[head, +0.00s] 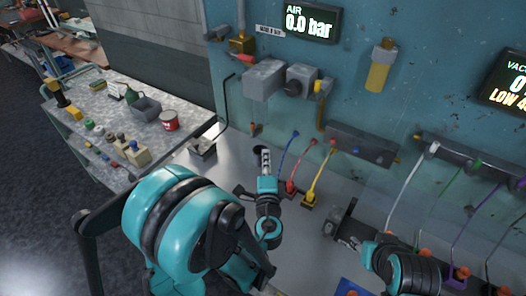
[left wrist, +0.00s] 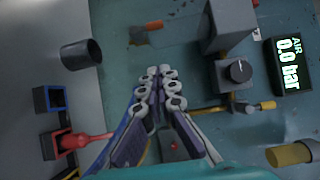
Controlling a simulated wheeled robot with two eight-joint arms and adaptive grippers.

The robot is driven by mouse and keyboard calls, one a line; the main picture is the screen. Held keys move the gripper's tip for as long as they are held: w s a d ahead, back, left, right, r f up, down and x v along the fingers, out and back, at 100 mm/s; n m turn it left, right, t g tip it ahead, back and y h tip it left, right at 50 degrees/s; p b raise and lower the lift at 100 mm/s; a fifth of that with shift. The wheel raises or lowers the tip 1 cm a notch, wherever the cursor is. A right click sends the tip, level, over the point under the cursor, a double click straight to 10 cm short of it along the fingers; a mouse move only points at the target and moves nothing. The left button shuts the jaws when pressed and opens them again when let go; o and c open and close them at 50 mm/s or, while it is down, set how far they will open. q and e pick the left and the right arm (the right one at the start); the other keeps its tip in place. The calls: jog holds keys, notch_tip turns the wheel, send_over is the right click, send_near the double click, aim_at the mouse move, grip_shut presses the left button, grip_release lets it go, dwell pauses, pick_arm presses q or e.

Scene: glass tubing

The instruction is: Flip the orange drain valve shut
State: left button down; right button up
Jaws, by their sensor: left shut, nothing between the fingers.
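The small orange drain valve (head: 253,128) is low on the teal wall panel, left of and below the grey boxes. In the left wrist view an orange lever (left wrist: 153,25) shows near the top, beside a small grey part. My left gripper (head: 265,154) is just below it in the head view, apart from it. In the left wrist view its fingertips (left wrist: 158,72) are together, shut and empty. My right gripper (head: 347,240) is low at the right, far from the valve; its fingers are too dark and small to tell.
A dark cup-like fitting (left wrist: 80,55) is left of my left fingers in the wrist view. Blue, red (head: 292,187) and yellow (head: 309,198) hoses stand right of my left gripper. Grey boxes (head: 265,80) and a bent black rod (head: 225,105) are nearby.

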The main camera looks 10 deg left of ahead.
pick_arm(q)
jog(key=shift+w+a+b, duration=0.25)
jog(key=shift+w+a, duration=0.65)
jog(key=shift+w, duration=0.75)
jog(key=shift+w+a+b, duration=0.25)
jog(key=shift+w+a, duration=0.6)
jog(key=shift+w, duration=0.75)
jog(key=shift+w+a+b, duration=0.25)
jog(key=shift+w+a, duration=0.65)
jog(key=shift+w, duration=0.75)
pick_arm(e)
jog(key=shift+f, duration=0.6)
